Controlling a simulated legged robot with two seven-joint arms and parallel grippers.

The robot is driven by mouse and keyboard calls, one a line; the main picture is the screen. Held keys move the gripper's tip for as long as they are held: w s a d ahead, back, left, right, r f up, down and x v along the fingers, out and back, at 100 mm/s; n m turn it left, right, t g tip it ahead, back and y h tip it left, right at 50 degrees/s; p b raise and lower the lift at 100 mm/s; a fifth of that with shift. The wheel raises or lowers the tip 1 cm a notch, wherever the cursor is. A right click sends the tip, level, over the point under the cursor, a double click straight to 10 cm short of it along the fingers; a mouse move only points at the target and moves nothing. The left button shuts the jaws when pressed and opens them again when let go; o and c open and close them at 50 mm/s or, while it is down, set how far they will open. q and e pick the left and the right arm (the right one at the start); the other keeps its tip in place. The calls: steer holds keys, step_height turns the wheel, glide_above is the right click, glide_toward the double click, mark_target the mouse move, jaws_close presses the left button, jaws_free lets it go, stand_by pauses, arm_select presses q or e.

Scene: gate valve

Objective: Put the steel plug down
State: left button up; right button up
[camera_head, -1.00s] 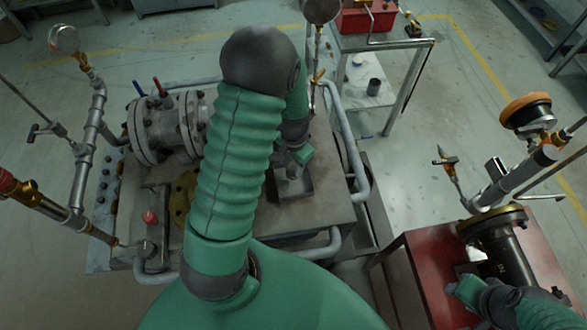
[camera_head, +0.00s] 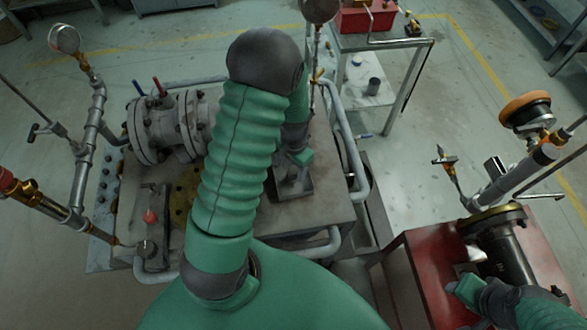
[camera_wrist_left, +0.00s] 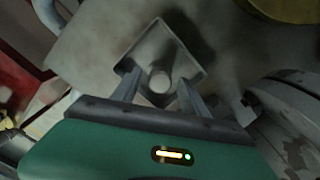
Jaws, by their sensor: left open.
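The steel plug (camera_wrist_left: 160,81) is a short pale round piece in a square, shallow grey tray (camera_wrist_left: 158,46), seen in the left wrist view. My left gripper (camera_wrist_left: 158,88) is open, with one finger on each side of the plug and a gap around it. In the head view the tray (camera_head: 305,188) sits on the metal workbench, under my left gripper (camera_head: 292,170). My left arm and hand hide the plug there. My right gripper (camera_head: 462,281) is at the lower right, beside a black pipe fitting; its jaw state is unclear.
A flanged grey valve (camera_head: 168,128) stands on the workbench (camera_head: 315,217) left of my arm. Railings (camera_head: 350,150) edge the bench. A red table (camera_head: 424,268) with a black pipe fitting (camera_head: 505,250) is at the right. Gauge pipes (camera_head: 90,130) rise at the left.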

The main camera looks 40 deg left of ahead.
mark_target(294, 170)
arm_select(q)
step_height(294, 170, up, 11)
steer(key=s+d+r+t, duration=0.1)
steer(key=s+d, duration=0.1)
steer(key=d, duration=0.4)
steer(key=s+d+r+t, duration=0.1)
steer(key=s+d, duration=0.1)
steer(key=d, duration=0.5)
steer(key=shift+s+r+n+t, duration=0.2)
steer(key=shift+s+n+t, duration=0.1)
steer(key=shift+s+t, duration=0.1)
steer(key=shift+d, duration=0.2)
steer(key=shift+a, duration=0.1)
